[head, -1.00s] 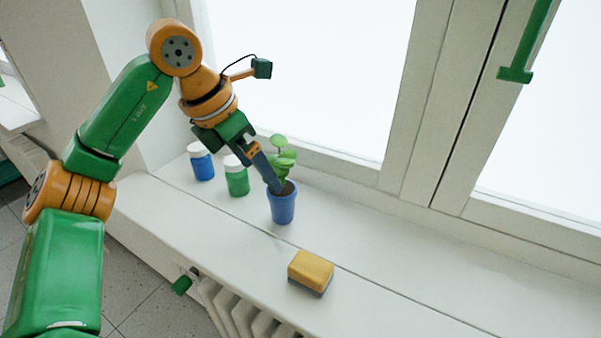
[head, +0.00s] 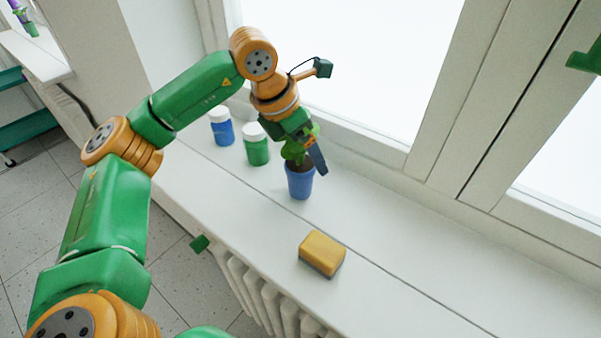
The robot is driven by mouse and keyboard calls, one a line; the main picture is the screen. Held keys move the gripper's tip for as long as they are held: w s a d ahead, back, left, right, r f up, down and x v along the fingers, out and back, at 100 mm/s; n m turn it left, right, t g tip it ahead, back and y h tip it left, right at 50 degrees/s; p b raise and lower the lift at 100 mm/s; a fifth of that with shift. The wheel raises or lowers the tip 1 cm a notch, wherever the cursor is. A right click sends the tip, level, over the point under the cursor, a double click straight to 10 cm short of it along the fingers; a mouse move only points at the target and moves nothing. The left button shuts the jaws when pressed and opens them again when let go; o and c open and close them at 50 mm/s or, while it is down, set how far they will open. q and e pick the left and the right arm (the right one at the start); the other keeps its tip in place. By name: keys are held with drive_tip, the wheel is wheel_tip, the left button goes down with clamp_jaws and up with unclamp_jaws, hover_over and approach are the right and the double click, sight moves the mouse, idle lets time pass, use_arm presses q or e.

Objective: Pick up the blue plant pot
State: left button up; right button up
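The blue plant pot (head: 299,185) stands upright on the white windowsill, with dark soil and a green-leaved plant (head: 292,152) in it. My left gripper (head: 315,155) reaches down over the plant from above. One dark finger shows at the right side of the plant, its tip overlapping the pot's upper right rim in the picture. The other finger is hidden or not clear, so I cannot tell the gap or any contact with the pot. The gripper's body covers part of the leaves.
A blue paint jar (head: 222,132) and a green paint jar (head: 257,150), both white-lidded, stand left of the pot. A yellow sponge (head: 322,252) lies nearer, below the pot. The window frame (head: 440,115) rises behind. The sill (head: 400,265) is clear to the right.

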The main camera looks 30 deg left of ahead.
use_arm(q)
clamp_jaws()
